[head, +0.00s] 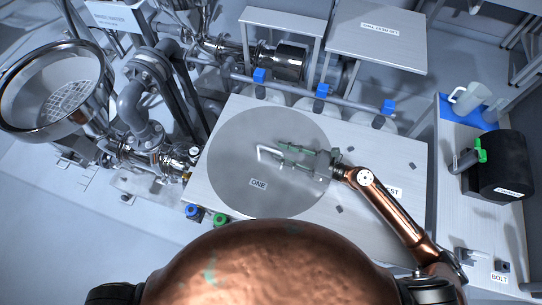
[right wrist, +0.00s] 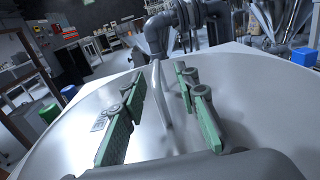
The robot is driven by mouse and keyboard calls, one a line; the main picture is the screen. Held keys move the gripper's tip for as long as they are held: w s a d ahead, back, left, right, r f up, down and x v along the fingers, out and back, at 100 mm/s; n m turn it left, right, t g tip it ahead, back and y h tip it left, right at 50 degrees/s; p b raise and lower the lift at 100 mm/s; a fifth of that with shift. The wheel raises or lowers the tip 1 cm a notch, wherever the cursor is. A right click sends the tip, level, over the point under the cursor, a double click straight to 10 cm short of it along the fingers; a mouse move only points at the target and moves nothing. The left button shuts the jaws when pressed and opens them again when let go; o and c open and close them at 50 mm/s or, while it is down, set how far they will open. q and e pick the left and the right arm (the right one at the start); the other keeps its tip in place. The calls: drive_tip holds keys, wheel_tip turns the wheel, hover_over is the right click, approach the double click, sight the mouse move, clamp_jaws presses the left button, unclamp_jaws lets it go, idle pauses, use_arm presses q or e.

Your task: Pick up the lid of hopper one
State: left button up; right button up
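The lid of hopper one (head: 237,130) is a large grey metal disc labelled ONE, lying flat on a pale worktop in the head view. Its bare surface fills the lower part of the right wrist view (right wrist: 255,110). A bent bar handle (head: 262,154) rises from its middle. My right gripper (head: 282,151) is open above the lid. In the right wrist view its green-padded fingers (right wrist: 157,85) stand apart, one on each side of the handle (right wrist: 157,88), with visible gaps. My left gripper is not in view.
Pipework and a wide funnel (head: 95,90) stand at the left. Several blue-topped fittings (head: 321,91) line the worktop's back edge. A side table at the right holds a blue mat (head: 459,120) with jugs and a black cylinder (head: 505,165). A labelled table (head: 378,45) stands behind.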

sight(259, 146)
drive_tip(key=shift+s+x, duration=0.15)
drive_tip(key=shift+x, duration=1.05)
drive_tip(key=shift+s+x, duration=0.1)
drive_tip(key=shift+x, duration=1.1)
drive_tip(key=shift+a+f, duration=0.1)
drive_tip(key=shift+c, duration=0.6)
clamp_jaws()
